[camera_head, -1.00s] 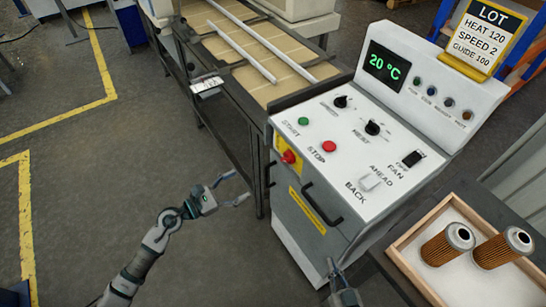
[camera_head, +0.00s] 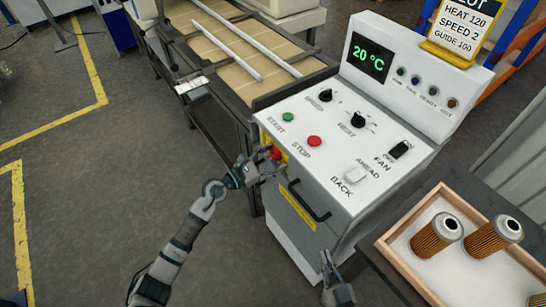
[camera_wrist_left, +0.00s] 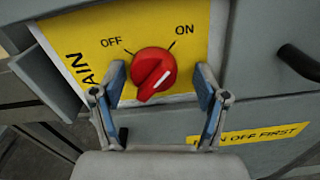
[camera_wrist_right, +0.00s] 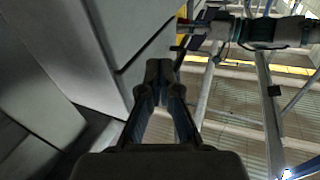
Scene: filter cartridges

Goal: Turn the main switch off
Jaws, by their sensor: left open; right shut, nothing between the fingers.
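The main switch is a red rotary knob (camera_wrist_left: 152,70) on a yellow plate (camera_wrist_left: 85,30) marked OFF at upper left and ON at upper right. A white mark shows on the knob's ridge; I cannot tell surely which label it points to. My left gripper (camera_wrist_left: 160,88) is open, with one finger on either side of the knob and visible gaps between. In the head view the left gripper (camera_head: 262,170) is at the cabinet's front and partly covers the knob (camera_head: 274,153). My right gripper (camera_head: 332,268) is shut and empty, low beside the cabinet; its tips (camera_wrist_right: 160,72) meet in the right wrist view.
The control panel (camera_head: 330,125) has START, STOP, dials and switches, and a 20 °C display (camera_head: 368,58). A black handle (camera_head: 308,202) sticks out right of the knob. A wooden tray (camera_head: 400,225) with filter cartridges (camera_head: 437,236) stands at right. Open floor lies left.

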